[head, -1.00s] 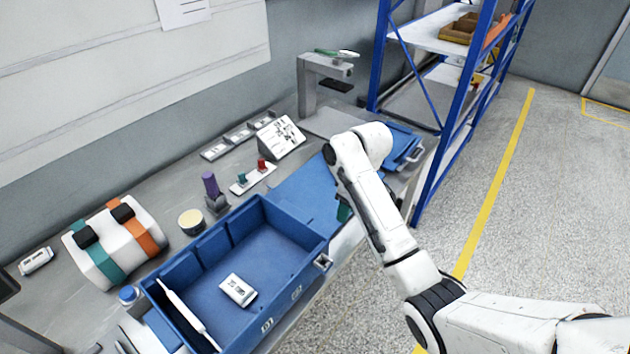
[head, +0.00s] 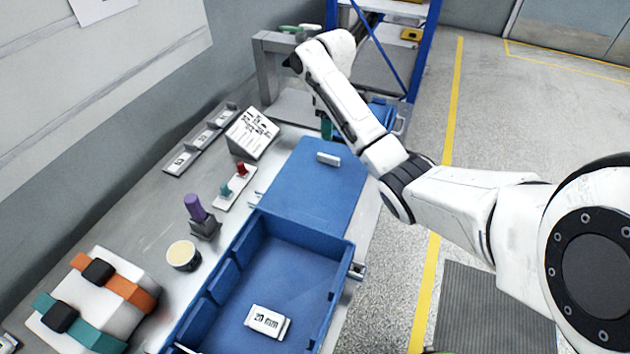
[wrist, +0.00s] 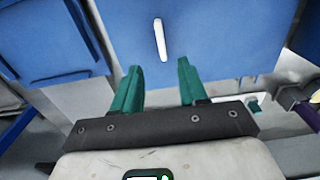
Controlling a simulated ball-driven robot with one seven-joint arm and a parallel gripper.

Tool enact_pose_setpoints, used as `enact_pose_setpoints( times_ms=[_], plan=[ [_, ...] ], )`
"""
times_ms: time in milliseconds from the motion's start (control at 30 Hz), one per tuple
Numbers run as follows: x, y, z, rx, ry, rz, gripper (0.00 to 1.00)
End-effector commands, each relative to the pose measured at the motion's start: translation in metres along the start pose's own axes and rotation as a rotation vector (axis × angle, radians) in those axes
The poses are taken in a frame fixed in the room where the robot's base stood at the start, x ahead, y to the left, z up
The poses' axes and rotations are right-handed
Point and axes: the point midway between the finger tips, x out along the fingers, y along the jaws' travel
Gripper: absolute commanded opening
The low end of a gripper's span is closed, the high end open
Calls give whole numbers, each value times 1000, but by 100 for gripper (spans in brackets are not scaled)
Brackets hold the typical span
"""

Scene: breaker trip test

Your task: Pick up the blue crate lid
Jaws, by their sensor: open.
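The blue crate lid (head: 312,190) is a flat blue panel lying on the bench just beyond the open blue crate (head: 345,262). A small white bar handle (head: 328,158) stands on it toward its far end. In the wrist view the lid (wrist: 215,45) fills the upper middle, with the white handle (wrist: 160,40) near its centre. My gripper (wrist: 158,66) is open and empty, its two teal fingers pointing toward the lid, with the handle beyond the gap between the tips. In the head view a teal finger (head: 326,126) shows beyond the handle; the rest is mostly hidden by my arm.
A white label block (head: 268,321) lies in the crate. A sign stand (head: 252,133), red and teal switches (head: 237,181), a purple-topped part (head: 197,210) and a round cup (head: 183,255) stand left. A blue bin (head: 382,114) and shelf rack are beyond. Floor right is open.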

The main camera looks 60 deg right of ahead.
Motion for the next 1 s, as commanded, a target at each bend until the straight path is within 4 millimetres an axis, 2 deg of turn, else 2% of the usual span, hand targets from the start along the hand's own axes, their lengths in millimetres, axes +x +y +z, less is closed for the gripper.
enact_pose_setpoints(
  times_ms=[33,100,467,700,833,1000],
  plan=[
    [12,-1,0,-1,0,-1,43],
    [20,-1,-1,-1,1,-2,43],
    [55,-1,0,0,-2,-2,43],
    [88,-1,0,1,-2,0,43],
    [96,-2,0,0,0,0,43],
    [97,-2,-1,-1,1,0,43]
  ],
)
